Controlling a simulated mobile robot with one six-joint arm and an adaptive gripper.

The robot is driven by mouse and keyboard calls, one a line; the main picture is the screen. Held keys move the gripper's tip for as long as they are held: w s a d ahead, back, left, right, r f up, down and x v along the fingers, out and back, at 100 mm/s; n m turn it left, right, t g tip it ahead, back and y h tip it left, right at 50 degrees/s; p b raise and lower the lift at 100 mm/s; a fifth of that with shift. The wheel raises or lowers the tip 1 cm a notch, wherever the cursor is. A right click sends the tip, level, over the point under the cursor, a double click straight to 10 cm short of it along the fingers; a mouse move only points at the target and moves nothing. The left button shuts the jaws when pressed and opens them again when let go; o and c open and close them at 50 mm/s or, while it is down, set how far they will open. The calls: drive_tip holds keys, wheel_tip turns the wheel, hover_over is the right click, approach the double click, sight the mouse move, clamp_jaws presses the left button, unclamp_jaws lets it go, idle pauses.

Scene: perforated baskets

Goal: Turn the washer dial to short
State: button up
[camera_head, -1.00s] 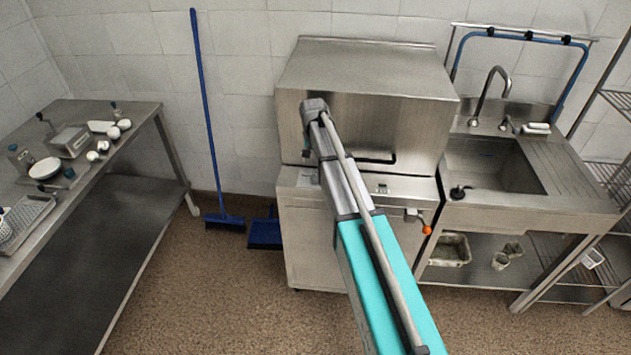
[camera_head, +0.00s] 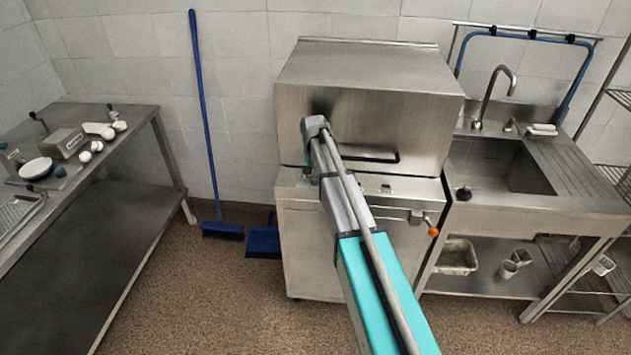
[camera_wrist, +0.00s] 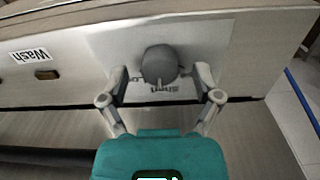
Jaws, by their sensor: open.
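The grey round washer dial (camera_wrist: 160,65) sits on a pale label plate (camera_wrist: 225,50) on the washer's front panel in the wrist view. Lettering beside and below the dial is partly hidden and too blurred to read surely. My gripper (camera_wrist: 163,78) is open, with one finger on each side of the dial. I cannot tell whether either finger touches it. The steel washer (camera_head: 365,110) stands in the middle of the head view. There my arm hides the dial and gripper.
A "Wash" label (camera_wrist: 29,56) and a small slot (camera_wrist: 47,75) lie left of the dial. A sink unit (camera_head: 500,165) adjoins the washer on the right. A steel table (camera_head: 110,185) stands at the left. A blue broom (camera_head: 205,120) leans on the wall.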

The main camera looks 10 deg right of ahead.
drive_tip(key=shift+f, duration=0.3)
clamp_jaws()
drive_tip(key=shift+n, duration=0.7)
unclamp_jaws()
drive_tip(key=shift+m, duration=0.5)
